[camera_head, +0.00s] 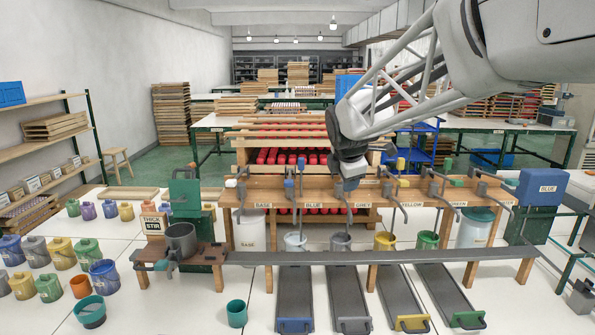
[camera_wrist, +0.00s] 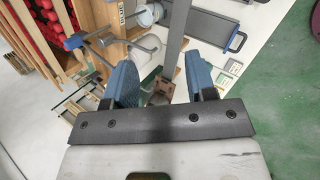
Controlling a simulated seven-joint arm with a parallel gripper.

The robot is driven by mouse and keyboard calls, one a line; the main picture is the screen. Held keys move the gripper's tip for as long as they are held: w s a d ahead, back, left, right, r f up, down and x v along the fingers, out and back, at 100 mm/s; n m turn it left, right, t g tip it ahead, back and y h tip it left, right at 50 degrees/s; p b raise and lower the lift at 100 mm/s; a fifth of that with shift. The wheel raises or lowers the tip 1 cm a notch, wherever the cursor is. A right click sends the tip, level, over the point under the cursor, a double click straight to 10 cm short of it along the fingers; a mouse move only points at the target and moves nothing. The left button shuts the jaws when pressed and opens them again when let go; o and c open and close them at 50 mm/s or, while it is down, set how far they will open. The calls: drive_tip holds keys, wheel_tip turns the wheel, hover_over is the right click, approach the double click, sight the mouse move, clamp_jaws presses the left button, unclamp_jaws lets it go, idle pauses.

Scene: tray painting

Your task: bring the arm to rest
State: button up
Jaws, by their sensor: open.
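My gripper (camera_head: 349,178) hangs over the wooden bench (camera_head: 330,192), near its GREY label, in the head view. The arm reaches in from the upper right. In the wrist view, the two blue fingers of my gripper (camera_wrist: 161,72) stand apart with nothing held between them. Part of the bench behind the gripper is hidden in the head view. Whether the gripper touches the bench cannot be told.
Levers rise along the bench, with buckets such as the yellow one (camera_head: 385,241) below. A grey pot (camera_head: 181,239) stands left; a blue box (camera_head: 540,187) right. Several colored pots stand on the white floor at left.

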drive_tip(key=s+d+f+m+g, duration=0.1)
drive_tip(key=s+f+m, duration=0.3)
drive_tip(key=s, duration=0.9)
drive_tip(key=s+d+f+m+g, duration=0.1)
drive_tip(key=s+d+f+m, duration=0.2)
drive_tip(key=s+m, duration=0.7)
drive_tip(key=s+d+f+m+g, duration=0.1)
drive_tip(key=s+f+m, duration=0.4)
drive_tip(key=s, duration=1.2)
drive_tip(key=shift+d+m+g, duration=0.4)
drive_tip(key=shift+d+m, duration=0.25)
drive_tip(key=shift+m, duration=0.45)
